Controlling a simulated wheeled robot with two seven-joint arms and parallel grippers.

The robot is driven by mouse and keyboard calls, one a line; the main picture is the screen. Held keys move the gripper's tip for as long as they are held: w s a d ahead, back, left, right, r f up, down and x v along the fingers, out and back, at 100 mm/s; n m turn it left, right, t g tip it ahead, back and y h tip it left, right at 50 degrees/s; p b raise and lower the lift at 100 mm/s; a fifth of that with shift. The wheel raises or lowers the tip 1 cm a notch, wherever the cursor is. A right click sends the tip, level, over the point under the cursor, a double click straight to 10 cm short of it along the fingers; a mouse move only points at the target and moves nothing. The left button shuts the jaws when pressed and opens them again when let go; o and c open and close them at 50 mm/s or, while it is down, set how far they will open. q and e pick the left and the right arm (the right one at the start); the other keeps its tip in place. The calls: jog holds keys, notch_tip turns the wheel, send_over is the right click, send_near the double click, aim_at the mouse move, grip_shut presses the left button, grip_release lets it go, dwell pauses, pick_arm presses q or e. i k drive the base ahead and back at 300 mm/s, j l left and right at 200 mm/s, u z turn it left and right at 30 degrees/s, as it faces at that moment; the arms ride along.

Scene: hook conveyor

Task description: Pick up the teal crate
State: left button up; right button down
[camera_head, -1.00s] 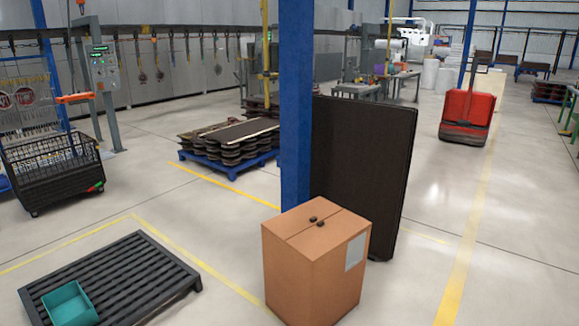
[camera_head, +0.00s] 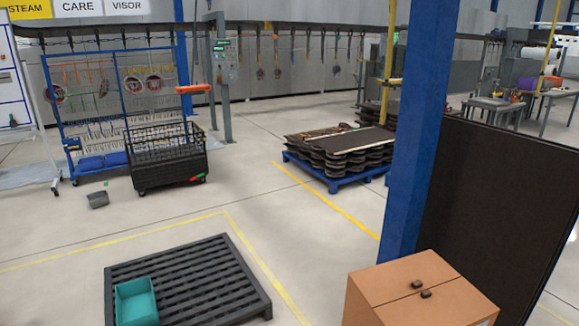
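The teal crate (camera_head: 137,303) is an open-topped box and looks empty. It sits on the left front part of a dark slatted pallet (camera_head: 215,272) on the floor, at the lower left of the head view. The crate's lower edge lies close to the bottom of the picture. Neither of my grippers shows in this view.
A cardboard box (camera_head: 405,295) stands right of the pallet, by a blue post (camera_head: 408,150) and dark panel (camera_head: 500,200). Floor between pallet and cart is clear.

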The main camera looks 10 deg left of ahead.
aim_at(136, 300)
jog(key=i+j+u, duration=0.2)
jog(key=i+u, duration=1.15)
jog(key=i+j+z, duration=0.15)
jog(key=i+j, duration=0.3)
jog(key=i+j+z, duration=0.15)
jog(key=i+j, duration=0.25)
jog(key=j, duration=0.15)
jog(key=i+j+z, duration=0.1)
jog(key=i+j, duration=0.3)
jog(key=j, duration=0.15)
